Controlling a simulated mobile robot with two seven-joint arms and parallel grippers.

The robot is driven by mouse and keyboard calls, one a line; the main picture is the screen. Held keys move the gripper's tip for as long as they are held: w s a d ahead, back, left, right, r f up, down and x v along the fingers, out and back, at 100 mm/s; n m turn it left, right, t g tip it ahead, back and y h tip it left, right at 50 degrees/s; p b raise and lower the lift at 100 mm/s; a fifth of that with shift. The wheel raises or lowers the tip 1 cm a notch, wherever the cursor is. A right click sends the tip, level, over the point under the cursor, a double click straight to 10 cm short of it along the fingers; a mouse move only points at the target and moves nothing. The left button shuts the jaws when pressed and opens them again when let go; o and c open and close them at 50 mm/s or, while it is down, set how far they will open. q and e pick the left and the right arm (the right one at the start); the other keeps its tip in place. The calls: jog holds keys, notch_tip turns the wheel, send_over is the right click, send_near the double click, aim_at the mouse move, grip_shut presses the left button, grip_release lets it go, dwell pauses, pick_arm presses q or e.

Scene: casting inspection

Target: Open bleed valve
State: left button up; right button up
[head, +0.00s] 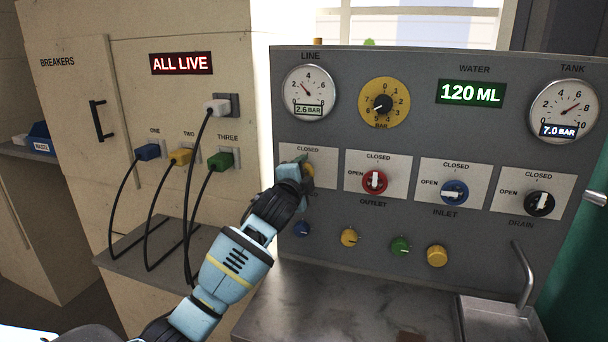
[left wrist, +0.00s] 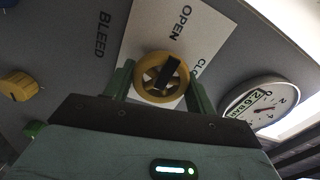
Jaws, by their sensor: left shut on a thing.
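The bleed valve is a round yellow knob (left wrist: 146,92) with a dark bar across it, on a white plate marked OPEN and CLOSED (left wrist: 151,25). In the left wrist view the bar is tilted, its upper end roughly toward the word OPEN; I cannot tell its exact setting. My left gripper (left wrist: 162,84) is shut on the knob, one green finger on each side. My right gripper is not in view.
The line gauge (head: 308,84) reads 2.6 BAR and the tank gauge (head: 566,100) 7.0 BAR. Outlet (head: 375,182), inlet (head: 454,192) and drain (head: 540,203) valves sit to the right. Small knobs and a bent pipe (head: 524,275) lie below. Breaker cables hang left.

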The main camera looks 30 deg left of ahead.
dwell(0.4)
pick_arm(q)
jog(key=o, duration=1)
jog(key=shift+s, duration=0.1)
jog(key=shift+v, duration=3.85)
